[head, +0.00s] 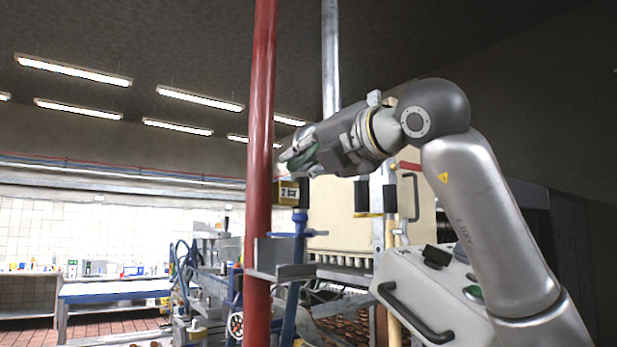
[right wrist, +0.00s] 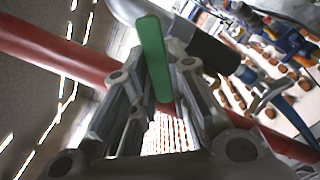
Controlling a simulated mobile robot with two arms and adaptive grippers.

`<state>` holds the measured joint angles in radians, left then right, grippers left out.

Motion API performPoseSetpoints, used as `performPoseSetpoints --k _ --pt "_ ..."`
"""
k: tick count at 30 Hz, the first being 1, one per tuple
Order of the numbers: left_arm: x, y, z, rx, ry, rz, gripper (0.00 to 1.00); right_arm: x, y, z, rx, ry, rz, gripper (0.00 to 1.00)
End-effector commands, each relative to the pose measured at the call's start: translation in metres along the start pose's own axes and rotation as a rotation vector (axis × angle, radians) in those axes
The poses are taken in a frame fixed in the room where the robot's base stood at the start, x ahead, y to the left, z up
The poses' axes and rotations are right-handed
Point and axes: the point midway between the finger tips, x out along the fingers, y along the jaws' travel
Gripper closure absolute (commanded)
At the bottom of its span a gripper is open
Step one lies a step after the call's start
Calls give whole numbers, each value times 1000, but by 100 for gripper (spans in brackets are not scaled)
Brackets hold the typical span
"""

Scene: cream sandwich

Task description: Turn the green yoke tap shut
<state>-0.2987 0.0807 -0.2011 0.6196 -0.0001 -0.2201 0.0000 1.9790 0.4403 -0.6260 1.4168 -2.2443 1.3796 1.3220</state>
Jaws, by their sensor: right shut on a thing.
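The green handle of the yoke tap (right wrist: 153,58) shows in the right wrist view as a flat bar, between the fingers of my right gripper (right wrist: 158,80). In the head view a little of the green (head: 299,160) shows at the fingertips of my right gripper (head: 293,154), beside the red vertical pipe. The gripper is shut on the handle. The tap's body is mostly hidden behind the fingers. My left gripper is not in view.
The red pipe (head: 261,130) stands close to the gripper's left. A tag (head: 289,192) and a blue tap (head: 292,234) sit just below. A cream machine panel (head: 340,225) and a white control box (head: 430,300) are below the arm.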

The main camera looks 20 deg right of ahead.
Motion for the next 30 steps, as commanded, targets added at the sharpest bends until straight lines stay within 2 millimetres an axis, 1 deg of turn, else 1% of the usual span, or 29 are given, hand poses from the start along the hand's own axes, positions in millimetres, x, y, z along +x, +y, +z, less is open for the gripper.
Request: performPoseSetpoints --k 1,3,15,22,30 --pt "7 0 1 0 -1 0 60 -1 1 -2 46 -1 2 100" --pt "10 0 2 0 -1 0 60 0 3 -1 113 -1 1 100" --pt "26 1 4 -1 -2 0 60 -1 16 4 466 -2 1 100" --pt "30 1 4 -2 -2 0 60 0 21 7 606 -2 0 100" --pt "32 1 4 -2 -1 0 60 0 23 9 690 -3 -1 100"
